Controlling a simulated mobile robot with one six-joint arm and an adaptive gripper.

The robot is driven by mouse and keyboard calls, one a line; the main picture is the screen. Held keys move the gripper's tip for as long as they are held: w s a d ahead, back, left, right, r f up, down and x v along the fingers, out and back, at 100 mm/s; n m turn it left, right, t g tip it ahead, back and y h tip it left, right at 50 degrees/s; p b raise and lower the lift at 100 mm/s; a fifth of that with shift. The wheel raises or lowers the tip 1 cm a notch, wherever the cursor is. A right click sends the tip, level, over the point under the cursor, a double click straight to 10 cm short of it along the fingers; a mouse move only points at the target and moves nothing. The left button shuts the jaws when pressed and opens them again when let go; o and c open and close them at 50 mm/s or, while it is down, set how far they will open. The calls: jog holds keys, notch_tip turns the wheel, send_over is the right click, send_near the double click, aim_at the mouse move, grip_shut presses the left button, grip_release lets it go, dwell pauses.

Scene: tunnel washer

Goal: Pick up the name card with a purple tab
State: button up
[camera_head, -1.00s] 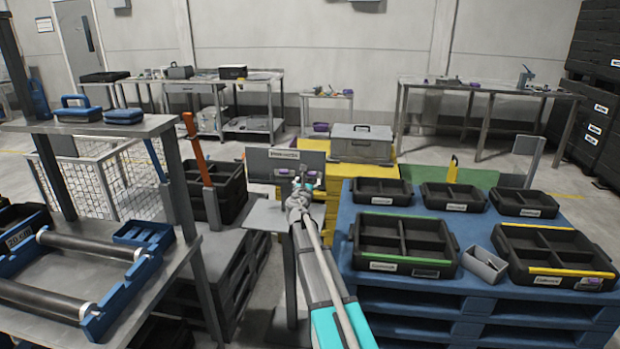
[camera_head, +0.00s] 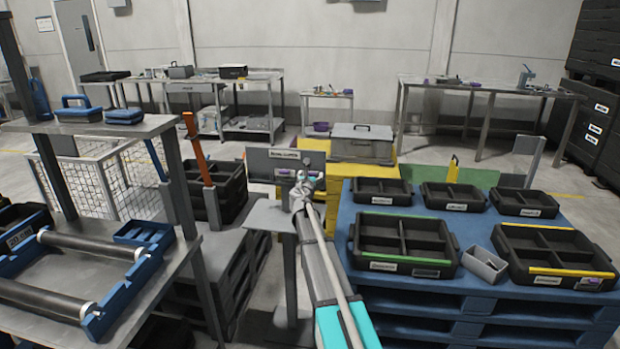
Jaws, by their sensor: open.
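My gripper (camera_head: 309,180) is at the far end of my outstretched arm, in front of a grey upright panel (camera_head: 258,165). Its jaws are open, though the fingers are small and hard to make out. A tiny purplish patch shows by the fingers; I cannot tell whether it is the card's tab. A small card with a purplish patch (camera_head: 426,273) shows on the front of the green-edged black tray (camera_head: 375,266), well right of my gripper. Another dark purplish patch (camera_head: 590,284) is on the yellow-edged tray. No name card with a purple tab is clearly readable.
A small grey stand (camera_head: 268,215) is just left of my gripper. A blue pallet stack (camera_head: 480,290) with several black trays fills the right. A grey toolbox (camera_head: 362,148) sits on yellow behind. A roller bench (camera_head: 150,285) stands left.

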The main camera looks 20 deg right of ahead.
jog(key=c, duration=0.9)
jog(key=shift+c, duration=0.2)
jog(key=shift+r, duration=0.1)
jog(key=s+d+r+p, duration=0.2)
jog(key=s+r+p, duration=1)
jog(key=s+p, duration=0.1)
jog(key=shift+s+r, duration=0.4)
jog(key=shift+s, duration=0.05)
